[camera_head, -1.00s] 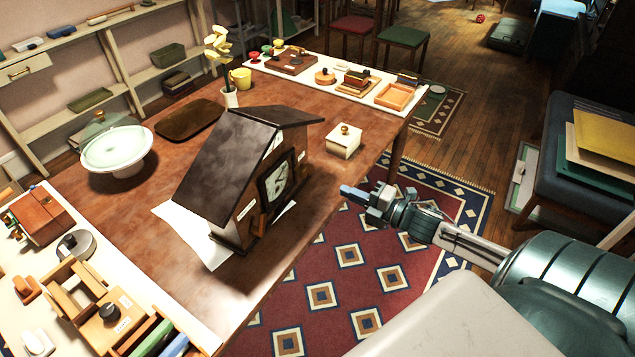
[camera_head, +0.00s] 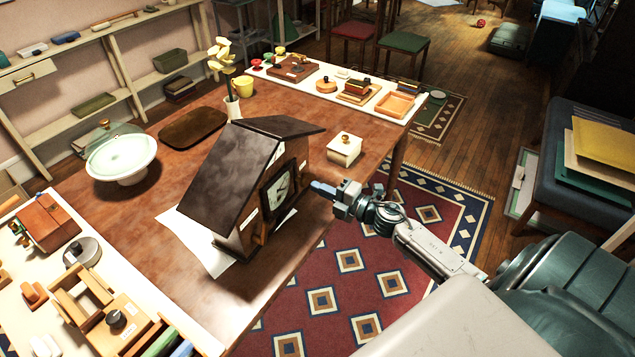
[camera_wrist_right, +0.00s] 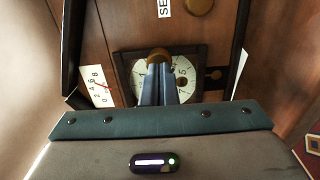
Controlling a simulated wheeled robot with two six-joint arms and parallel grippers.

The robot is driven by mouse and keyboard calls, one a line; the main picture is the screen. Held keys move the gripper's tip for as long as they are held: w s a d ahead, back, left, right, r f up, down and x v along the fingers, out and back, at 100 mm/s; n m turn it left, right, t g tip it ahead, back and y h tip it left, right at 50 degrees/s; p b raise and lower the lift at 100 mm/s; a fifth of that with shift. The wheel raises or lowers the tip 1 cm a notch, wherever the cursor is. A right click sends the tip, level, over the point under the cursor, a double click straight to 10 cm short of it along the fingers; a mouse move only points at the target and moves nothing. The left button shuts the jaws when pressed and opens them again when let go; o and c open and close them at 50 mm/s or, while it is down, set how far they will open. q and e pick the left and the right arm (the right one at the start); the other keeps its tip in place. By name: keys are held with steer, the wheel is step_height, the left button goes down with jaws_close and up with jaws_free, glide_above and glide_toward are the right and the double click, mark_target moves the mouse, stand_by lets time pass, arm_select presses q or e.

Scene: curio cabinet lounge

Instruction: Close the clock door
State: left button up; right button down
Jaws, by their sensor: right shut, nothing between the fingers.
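The clock (camera_head: 226,185) is a dark wooden house shape with a sloping roof, standing on the table. Its door (camera_head: 279,190) is a dark square frame around a white dial on the right-facing side; I cannot tell how far it stands from the body. My right gripper (camera_head: 318,187) is shut and empty, just right of the door, fingers pointing at it. My left gripper is out of view.
A small white box (camera_head: 344,150) with a knob stands on the table (camera_head: 180,262) behind my right gripper. A paper sheet lies under the clock. A glass-domed stand (camera_head: 121,158) and a flower vase (camera_head: 232,107) are farther back. Floor and rug lie below the table edge.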

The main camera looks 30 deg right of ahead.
steer(key=shift+w+a, duration=0.25)
steer(key=shift+w, duration=0.25)
steer(key=shift+w+r+p, duration=0.15)
steer(key=shift+w+p, duration=0.35)
steer(key=shift+w+a, duration=0.15)
steer(key=shift+w, duration=0.15)
steer(key=shift+f, duration=0.2)
